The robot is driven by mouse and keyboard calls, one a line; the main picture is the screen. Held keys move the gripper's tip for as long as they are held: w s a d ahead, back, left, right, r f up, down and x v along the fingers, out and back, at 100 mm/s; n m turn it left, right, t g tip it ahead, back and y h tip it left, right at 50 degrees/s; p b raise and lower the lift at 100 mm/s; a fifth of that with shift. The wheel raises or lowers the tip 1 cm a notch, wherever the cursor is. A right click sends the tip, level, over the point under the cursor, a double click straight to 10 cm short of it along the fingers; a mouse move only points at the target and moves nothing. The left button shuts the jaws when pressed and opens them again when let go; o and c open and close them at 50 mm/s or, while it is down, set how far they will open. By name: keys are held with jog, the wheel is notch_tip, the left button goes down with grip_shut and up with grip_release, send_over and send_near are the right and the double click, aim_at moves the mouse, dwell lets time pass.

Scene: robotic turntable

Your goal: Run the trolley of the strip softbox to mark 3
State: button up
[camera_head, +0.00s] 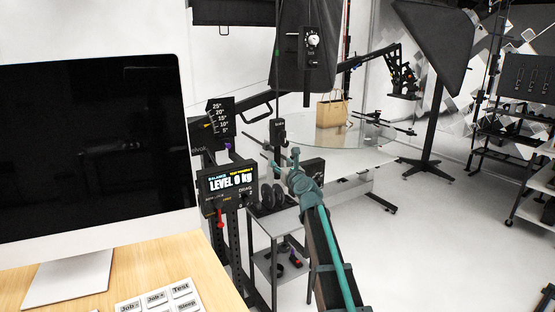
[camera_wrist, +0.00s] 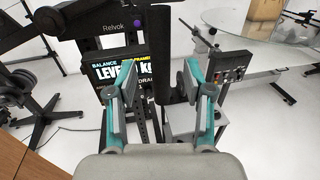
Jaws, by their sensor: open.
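My gripper (camera_head: 284,163) is open and empty in the head view, near the middle, in front of the glass turntable. In the wrist view my gripper's (camera_wrist: 158,75) two teal fingers stand apart, with a dark upright post (camera_wrist: 160,50) behind the gap between them. A dark softbox panel (camera_head: 292,75) hangs at the top centre, with a black box with a round dial (camera_head: 312,40) in front of it. A larger dark softbox (camera_head: 437,45) stands on a stand at the right. I cannot tell which one is the strip softbox. Its trolley and mark 3 cannot be made out.
A display reading LEVEL 0 kg (camera_head: 229,182) stands left of my gripper, below an angle scale (camera_head: 219,117). A monitor (camera_head: 90,150) stands on the wooden desk (camera_head: 190,262). A paper bag (camera_head: 331,113) is on the glass turntable (camera_head: 345,148). Open floor lies at the right.

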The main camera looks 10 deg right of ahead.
aim_at(279, 161)
jog(key=w, duration=0.2)
jog(key=w+a, duration=0.1)
jog(key=w, duration=0.2)
jog(key=shift+w+p, duration=0.25)
jog(key=shift+p, duration=0.15)
grip_shut()
